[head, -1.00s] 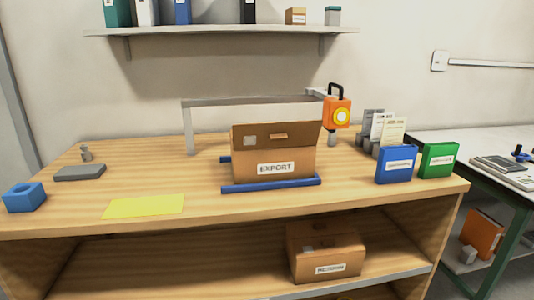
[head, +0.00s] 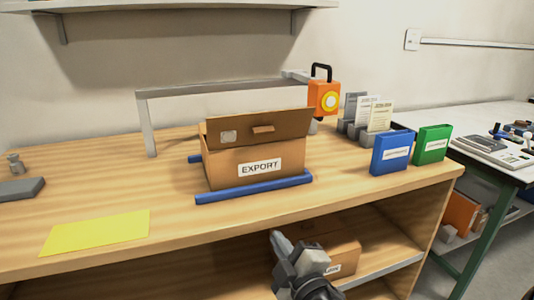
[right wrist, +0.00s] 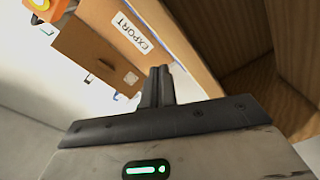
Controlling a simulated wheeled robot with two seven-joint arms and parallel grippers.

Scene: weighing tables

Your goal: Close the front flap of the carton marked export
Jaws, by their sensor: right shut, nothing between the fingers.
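The brown carton marked EXPORT (head: 225,172) stands on the wooden bench between blue rails (head: 255,188). Its front flap (head: 290,124) is raised above the label, tilted up, with a small tab on it. My right gripper (head: 279,238) is shut and empty. It is below and in front of the carton, near the bench's front edge, apart from the flap. In the right wrist view, the shut fingers (right wrist: 158,82) point towards the carton, whose EXPORT label (right wrist: 131,32) and flap (right wrist: 90,42) show turned. My left gripper is out of view.
A grey frame (head: 220,89) and an orange device (head: 323,98) stand behind the carton. Blue (head: 392,153) and green (head: 432,145) boxes stand to its right. Another carton (head: 345,247) on the lower shelf is partly hidden by my gripper. A yellow sheet (head: 95,233) lies at left.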

